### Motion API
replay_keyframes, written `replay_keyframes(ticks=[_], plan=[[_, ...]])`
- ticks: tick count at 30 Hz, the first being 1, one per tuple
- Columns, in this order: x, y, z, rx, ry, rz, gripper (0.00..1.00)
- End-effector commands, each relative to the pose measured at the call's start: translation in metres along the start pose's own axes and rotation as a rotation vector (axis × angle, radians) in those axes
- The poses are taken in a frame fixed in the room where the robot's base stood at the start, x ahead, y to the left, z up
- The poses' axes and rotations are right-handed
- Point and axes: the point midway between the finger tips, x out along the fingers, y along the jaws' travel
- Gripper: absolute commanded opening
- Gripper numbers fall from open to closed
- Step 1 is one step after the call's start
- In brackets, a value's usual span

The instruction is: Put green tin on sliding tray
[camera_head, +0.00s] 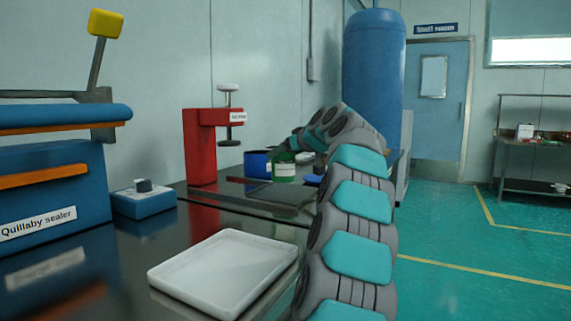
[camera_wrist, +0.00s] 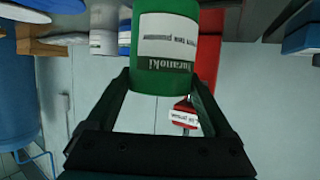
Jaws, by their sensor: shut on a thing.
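The green tin (camera_head: 284,168) with a white label is at the back of the dark counter in the head view. In the wrist view the green tin (camera_wrist: 165,75) appears upside down, its label reading "Yuranoki". My gripper (camera_wrist: 161,88) is shut on it, one finger on each side. In the head view my arm hides most of the gripper. A flat dark plate (camera_head: 285,194) lies in front of the tin, and a white shallow tray (camera_head: 225,268) lies empty nearer; I cannot tell which is the sliding tray. Whether the tin touches the counter is unclear.
A blue tin (camera_head: 257,163) stands just left of the green tin. A red press (camera_head: 200,150) stands further left, beside a blue control box (camera_head: 145,203) and the blue sealer (camera_head: 50,185). A large blue tank (camera_head: 373,80) stands behind my arm.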

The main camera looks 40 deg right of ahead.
Motion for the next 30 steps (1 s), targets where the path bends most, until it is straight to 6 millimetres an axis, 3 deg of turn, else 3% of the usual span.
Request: replay_keyframes(ticks=[10,23,30], plan=[[0.010,0.009,-0.002,-0.001,0.000,-0.001,0.11],[0.022,0.008,0.029,0.001,-0.003,-0.002,0.11],[0.023,0.009,0.030,-0.001,0.000,0.000,0.11]])
